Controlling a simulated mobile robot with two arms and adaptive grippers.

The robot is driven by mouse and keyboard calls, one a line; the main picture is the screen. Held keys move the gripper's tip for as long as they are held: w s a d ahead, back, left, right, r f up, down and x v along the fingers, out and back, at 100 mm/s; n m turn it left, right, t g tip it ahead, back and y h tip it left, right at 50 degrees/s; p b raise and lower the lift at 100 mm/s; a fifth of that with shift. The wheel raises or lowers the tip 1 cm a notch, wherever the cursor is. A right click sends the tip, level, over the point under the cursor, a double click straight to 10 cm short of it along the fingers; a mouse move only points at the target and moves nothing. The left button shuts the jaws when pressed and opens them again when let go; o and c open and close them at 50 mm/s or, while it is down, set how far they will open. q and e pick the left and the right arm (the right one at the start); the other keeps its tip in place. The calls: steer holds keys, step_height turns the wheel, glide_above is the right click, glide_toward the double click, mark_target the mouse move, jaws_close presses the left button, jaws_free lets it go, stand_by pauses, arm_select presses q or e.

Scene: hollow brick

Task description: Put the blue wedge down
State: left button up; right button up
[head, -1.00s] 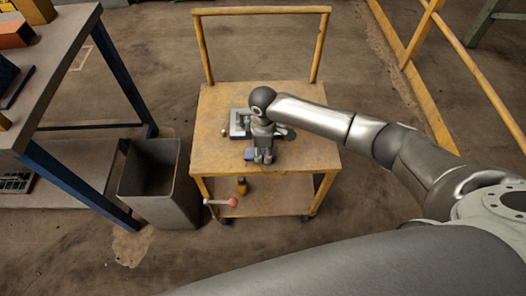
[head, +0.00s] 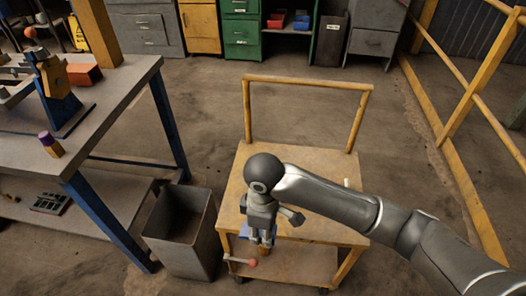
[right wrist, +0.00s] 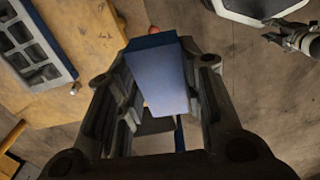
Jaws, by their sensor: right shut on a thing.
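The blue wedge (right wrist: 158,75) fills the space between the two fingers of my right gripper (right wrist: 165,95) in the right wrist view. In the head view the right gripper (head: 262,240) points down at the front edge of the yellow trolley (head: 325,222), and a bit of the wedge (head: 244,230) shows beside its fingers. The gap under the wedge cannot be judged. A grey hollow brick (right wrist: 32,45) lies on the trolley top in the wrist view; in the head view my arm hides it. What seems to be my left gripper (right wrist: 292,35) shows small at the wrist view's upper right.
A grey bin (head: 182,240) stands left of the trolley, beside a workbench (head: 125,85) with several items on it. A red-knobbed handle (head: 250,263) sticks out at the trolley's front. A yellow railing (head: 450,165) runs along the right. The trolley's right top is partly bare.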

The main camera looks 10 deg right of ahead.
steer(key=s+d+r+m+p, duration=0.2)
steer(key=s+d+r+m, duration=0.2)
steer(key=d+r+m, duration=0.9)
step_height(320, 180, up, 2)
steer(key=shift+d+m+p, duration=0.35)
steer(key=shift+m+p, duration=0.05)
steer(key=shift+s+f, duration=0.1)
